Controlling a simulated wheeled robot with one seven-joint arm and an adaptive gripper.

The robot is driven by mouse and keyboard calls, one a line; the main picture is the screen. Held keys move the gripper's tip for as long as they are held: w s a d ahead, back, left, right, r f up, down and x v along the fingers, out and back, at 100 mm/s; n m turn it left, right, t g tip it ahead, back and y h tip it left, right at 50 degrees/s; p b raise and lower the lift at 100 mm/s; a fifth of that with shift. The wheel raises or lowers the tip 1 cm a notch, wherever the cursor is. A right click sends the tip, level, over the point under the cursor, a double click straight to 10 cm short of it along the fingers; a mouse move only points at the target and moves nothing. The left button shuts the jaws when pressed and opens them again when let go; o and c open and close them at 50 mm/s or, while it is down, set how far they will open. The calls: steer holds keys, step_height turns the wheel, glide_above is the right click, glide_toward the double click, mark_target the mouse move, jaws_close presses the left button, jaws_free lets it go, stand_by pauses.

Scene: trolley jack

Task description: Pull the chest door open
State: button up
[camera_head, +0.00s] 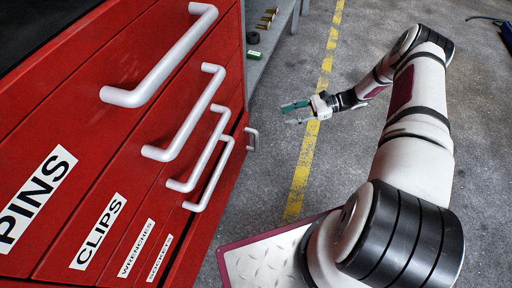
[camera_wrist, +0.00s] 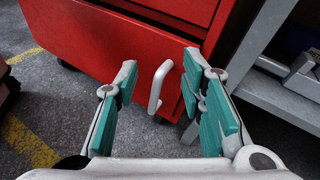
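The red chest (camera_head: 130,120) fills the left of the head view. Its door has a small pale upright handle (camera_head: 251,139) low on the chest's far end. In the wrist view the red door panel (camera_wrist: 100,50) looks shut, and its handle (camera_wrist: 158,87) appears between my finger pads, beyond them. My gripper (camera_head: 288,112) is open and empty, with green pads, to the right of the handle in the head view and apart from it. It also shows in the wrist view (camera_wrist: 160,75). The lower part of the door is partly hidden by my fingers.
Several drawers with long grey handles (camera_head: 184,120) and labels jut out above the door. A grey shelf unit (camera_head: 270,40) with small items stands beyond the chest. It is close on the right in the wrist view. Grey floor with a yellow line (camera_head: 303,165) is clear.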

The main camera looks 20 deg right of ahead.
mark_target(256, 141)
step_height(256, 141, down, 15)
steer(key=s+m+t+y+b, duration=0.1)
steer(key=s+m+t+b, duration=0.2)
steer(key=m+t+b, duration=0.15)
steer(key=shift+m+t, duration=0.25)
steer(key=b+x, duration=0.1)
steer(key=x, duration=0.5)
steer(key=b+x, duration=0.1)
steer(key=x, duration=0.6)
steer(key=shift+w+f, duration=0.1)
steer(key=shift+w, duration=0.2)
jaws_close()
